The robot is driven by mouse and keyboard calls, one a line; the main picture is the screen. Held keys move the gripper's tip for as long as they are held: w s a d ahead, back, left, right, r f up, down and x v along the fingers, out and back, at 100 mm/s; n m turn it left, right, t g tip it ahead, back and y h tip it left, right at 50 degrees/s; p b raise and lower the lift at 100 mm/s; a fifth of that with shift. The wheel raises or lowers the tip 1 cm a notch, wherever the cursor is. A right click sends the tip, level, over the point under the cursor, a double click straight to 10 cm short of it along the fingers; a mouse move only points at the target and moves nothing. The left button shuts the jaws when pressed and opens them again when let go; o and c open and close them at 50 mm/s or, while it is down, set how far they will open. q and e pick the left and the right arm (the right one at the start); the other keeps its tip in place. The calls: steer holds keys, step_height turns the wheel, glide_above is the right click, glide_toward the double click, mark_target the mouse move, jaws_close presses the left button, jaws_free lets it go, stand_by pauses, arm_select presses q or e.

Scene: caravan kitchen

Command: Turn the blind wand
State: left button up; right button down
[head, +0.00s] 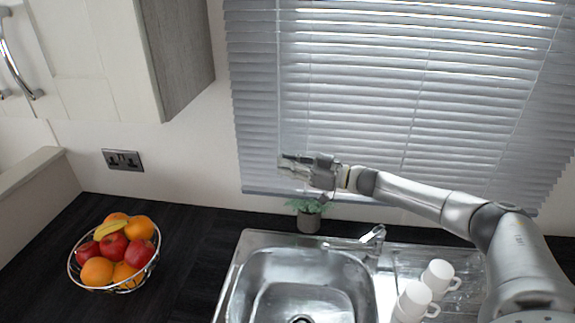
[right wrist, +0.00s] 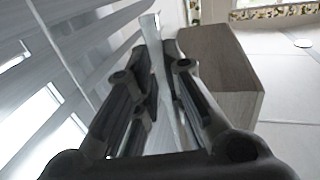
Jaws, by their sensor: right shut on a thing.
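The window blind (head: 370,90) has grey horizontal slats, and they stand partly open with bright light between them. The blind wand is a thin pale rod (right wrist: 153,45) that runs between my right gripper's fingers in the right wrist view. In the head view my right gripper (head: 284,163) is at the lower left part of the blind, just in front of the slats. It is shut on the wand, and its fingers (right wrist: 165,85) lie on both sides of the rod. The wand is hard to pick out in the head view. My left gripper is not in view.
A small potted plant (head: 308,222) stands below my gripper, behind the steel sink (head: 245,270) and its tap (head: 372,236). White mugs (head: 413,301) stand at the right. A fruit bowl (head: 140,280) is on the dark counter at left. A wall cupboard (head: 180,50) hangs left of the blind.

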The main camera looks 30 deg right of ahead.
steer(key=shift+r, duration=0.1)
stand_by(0.3)
steer(key=c, duration=1.5)
jaws_free()
steer(key=shift+s+d, duration=0.1)
steer(key=v, duration=0.7)
steer(key=shift+s, duration=0.35)
steer(key=shift+d, duration=0.15)
